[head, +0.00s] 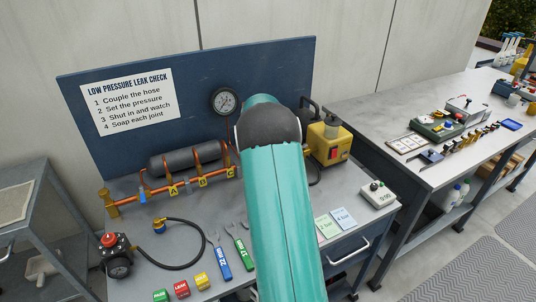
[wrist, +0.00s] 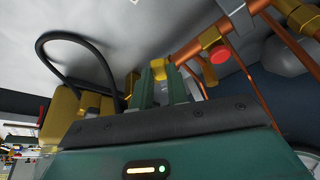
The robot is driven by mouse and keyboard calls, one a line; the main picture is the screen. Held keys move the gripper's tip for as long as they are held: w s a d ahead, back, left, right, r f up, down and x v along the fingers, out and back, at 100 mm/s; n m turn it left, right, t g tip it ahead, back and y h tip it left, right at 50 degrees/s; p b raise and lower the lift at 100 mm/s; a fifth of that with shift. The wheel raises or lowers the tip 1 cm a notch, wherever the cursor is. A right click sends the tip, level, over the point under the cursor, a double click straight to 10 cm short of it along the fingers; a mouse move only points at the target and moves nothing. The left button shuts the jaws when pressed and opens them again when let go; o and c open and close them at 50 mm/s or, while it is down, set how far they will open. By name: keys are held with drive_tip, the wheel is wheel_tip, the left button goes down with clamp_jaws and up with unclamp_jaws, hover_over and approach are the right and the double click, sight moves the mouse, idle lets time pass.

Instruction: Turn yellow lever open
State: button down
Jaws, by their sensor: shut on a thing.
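In the wrist view my gripper (wrist: 160,80) has its two green fingers closed around a small yellow piece, the yellow lever (wrist: 158,69), beside the copper pipework. In the head view my own arm covers the gripper and the lever. How far the lever is turned cannot be told.
A red knob (wrist: 219,54) sits close to the fingers. A black hose (wrist: 68,37) curves nearby. A yellow pump box (head: 328,143) stands right of my arm. A gauge (head: 224,101) hangs on the blue panel. Loose tools and a regulator (head: 118,258) lie on the bench front.

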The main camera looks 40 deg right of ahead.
drive_tip(key=w+m+g, duration=0.1)
drive_tip(key=m, duration=0.2)
drive_tip(key=w+m+g, duration=0.1)
drive_tip(key=w+m, duration=0.1)
drive_tip(key=m, duration=0.1)
drive_tip(key=w+a+m+g+h, duration=0.1)
drive_tip(key=m, duration=0.1)
drive_tip(key=shift+w+f+m, duration=0.15)
drive_tip(key=shift+m, duration=0.25)
drive_tip(key=shift+w+m+g, duration=0.25)
drive_tip(key=shift+m+g, duration=0.1)
drive_tip(key=shift+m, duration=0.3)
drive_tip(key=shift+w+m+g, duration=0.25)
drive_tip(key=shift+m+g, duration=0.1)
drive_tip(key=shift+m, duration=0.3)
drive_tip(key=shift+w, duration=0.1)
drive_tip(key=c, duration=1.4)
unclamp_jaws()
drive_tip(key=shift+d, duration=0.1)
drive_tip(key=shift+o, duration=0.2)
drive_tip(key=v, duration=1.4)
drive_tip(key=shift+d, duration=0.25)
